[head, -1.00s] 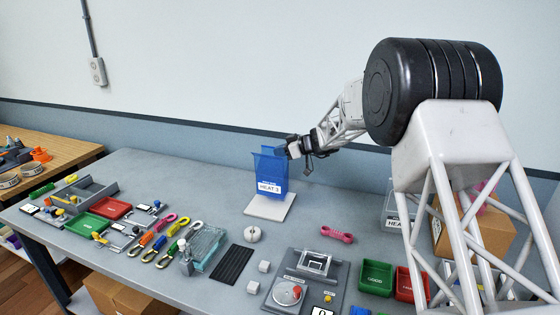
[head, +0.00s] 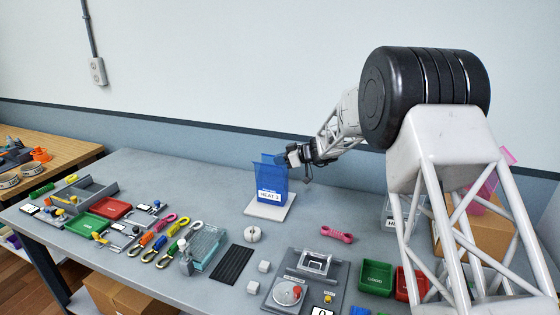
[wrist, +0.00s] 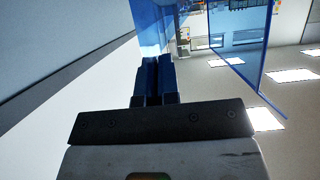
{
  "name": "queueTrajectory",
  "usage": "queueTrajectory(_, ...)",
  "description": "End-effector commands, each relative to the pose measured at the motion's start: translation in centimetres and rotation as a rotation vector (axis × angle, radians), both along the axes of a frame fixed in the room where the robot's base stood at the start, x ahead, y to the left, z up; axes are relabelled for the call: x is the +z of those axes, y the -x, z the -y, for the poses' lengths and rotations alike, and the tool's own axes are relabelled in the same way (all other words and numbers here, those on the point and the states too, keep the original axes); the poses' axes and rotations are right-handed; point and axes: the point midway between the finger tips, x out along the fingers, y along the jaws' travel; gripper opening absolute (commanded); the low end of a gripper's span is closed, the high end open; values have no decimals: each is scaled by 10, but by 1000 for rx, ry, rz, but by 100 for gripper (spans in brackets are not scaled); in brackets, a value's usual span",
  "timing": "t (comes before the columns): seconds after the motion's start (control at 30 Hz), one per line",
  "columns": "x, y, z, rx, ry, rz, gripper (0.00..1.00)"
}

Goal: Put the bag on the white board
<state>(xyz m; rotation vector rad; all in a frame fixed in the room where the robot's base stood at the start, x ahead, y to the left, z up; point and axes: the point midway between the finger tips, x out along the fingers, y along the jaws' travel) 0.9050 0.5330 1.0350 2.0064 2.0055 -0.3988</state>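The blue see-through bag (head: 270,182), with a white HEAT label on its front, is upright over the white board (head: 258,212). Its lower edge appears to meet the board, though I cannot tell for sure that it rests there. My gripper (head: 281,161) is at the bag's upper right edge. In the wrist view, the two fingers of my gripper (wrist: 157,78) are close together at the bag's blue wall (wrist: 152,28), with a thin dark gap between them. They appear shut on it. Another bag panel (wrist: 231,45) stands to the right of the fingers.
A round white knob-like piece (head: 252,234) and a black ribbed mat (head: 232,263) lie in front. A pink link (head: 337,234) lies to the right. Coloured hooks (head: 165,240) and trays (head: 110,208) fill the left side.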

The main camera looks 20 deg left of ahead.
Motion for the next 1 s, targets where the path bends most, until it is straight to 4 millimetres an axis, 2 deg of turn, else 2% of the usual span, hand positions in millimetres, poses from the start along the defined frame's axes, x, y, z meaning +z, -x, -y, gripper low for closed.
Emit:
queueTrajectory(0.27, -3, 0, 0, 0, 0, 0, 0)
queueTrajectory(0.3, -3, 0, 0, 0, 0, 0, 9)
queueTrajectory(0.43, -3, 0, 0, 0, 0, 0, 28)
queueTrajectory(0.87, 1, 0, 0, 0, 0, 0, 28)
queueTrajectory(1.0, 4, 0, 9, 0, 0, 0, 28)
